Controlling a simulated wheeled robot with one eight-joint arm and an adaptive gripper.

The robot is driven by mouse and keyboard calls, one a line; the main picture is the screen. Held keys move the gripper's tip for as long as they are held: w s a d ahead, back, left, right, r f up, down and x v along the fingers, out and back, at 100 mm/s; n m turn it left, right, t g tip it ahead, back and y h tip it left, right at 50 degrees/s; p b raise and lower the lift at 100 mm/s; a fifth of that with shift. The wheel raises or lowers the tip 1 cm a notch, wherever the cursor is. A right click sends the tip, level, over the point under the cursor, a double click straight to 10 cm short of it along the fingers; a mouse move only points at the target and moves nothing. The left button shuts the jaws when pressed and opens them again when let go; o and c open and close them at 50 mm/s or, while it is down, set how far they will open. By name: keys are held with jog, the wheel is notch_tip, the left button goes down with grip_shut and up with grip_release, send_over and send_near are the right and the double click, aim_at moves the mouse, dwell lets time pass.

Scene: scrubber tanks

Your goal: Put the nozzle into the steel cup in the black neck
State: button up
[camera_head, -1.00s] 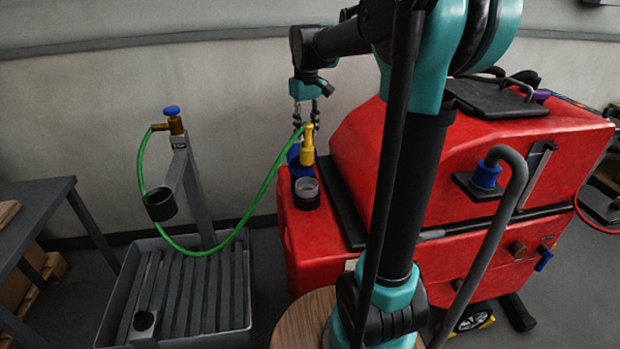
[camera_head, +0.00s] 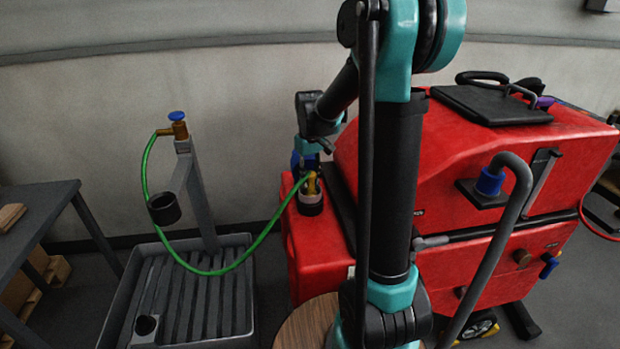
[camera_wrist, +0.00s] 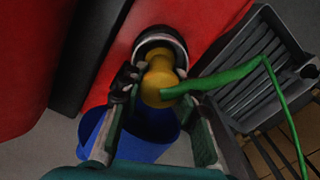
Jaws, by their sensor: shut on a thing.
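The yellow nozzle (camera_head: 312,184) is held by my gripper (camera_head: 311,164) at the black neck on the red machine. The green hose runs from its side. In the wrist view the nozzle (camera_wrist: 160,78) is between my fingers (camera_wrist: 158,92), and its far end overlaps the mouth of the black neck (camera_wrist: 164,37). The neck, with a pale steel rim (camera_head: 310,197), also shows in the head view. The nozzle's lower end looks to be at or inside the mouth; how deep is hidden.
A blue round part (camera_wrist: 148,135) lies close behind my fingers. The green hose (camera_head: 247,228) hangs in a slack loop to a brass fitting with a blue knob (camera_head: 177,117) on a grey stand over a ribbed tray (camera_head: 104,320). A black cup holder (camera_head: 164,208) is on the stand.

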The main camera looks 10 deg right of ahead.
jog(key=shift+f, duration=0.1)
jog(key=o, duration=0.9)
notch_tip(320, 180, up, 12)
jog(key=s+d+f+m+t, duration=0.1)
jog(key=s+f, duration=0.5)
jog(key=s, duration=0.1)
jog(key=s+d+f+m+t, duration=0.1)
jog(key=s+f+m, duration=0.1)
jog(key=s+f, duration=0.4)
jog(key=s+d+f+m+t, duration=0.1)
jog(key=s+d+f+t, duration=0.1)
jog(key=s+f, duration=0.3)
jog(key=shift+s+f, duration=0.2)
jog(key=shift+s, duration=0.8)
jog(key=shift+s+f, duration=0.2)
jog(key=shift+s, duration=0.8)
